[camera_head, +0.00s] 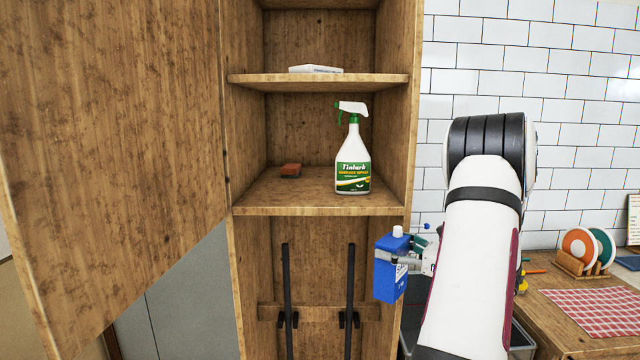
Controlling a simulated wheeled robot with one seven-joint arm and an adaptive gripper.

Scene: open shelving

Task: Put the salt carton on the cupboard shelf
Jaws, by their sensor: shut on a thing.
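The salt carton (388,272) is blue with a white cap on top. My gripper (408,262) is shut on the carton from the right; my arm hides part of the gripper. The open wooden cupboard has a middle shelf (290,209) and an upper shelf (320,78). The carton is apart from both shelves and close to the cupboard's right side panel.
A white flat item (316,69) lies on the upper shelf. The cupboard door (110,140) stands open at left. A counter (560,310) is at right.

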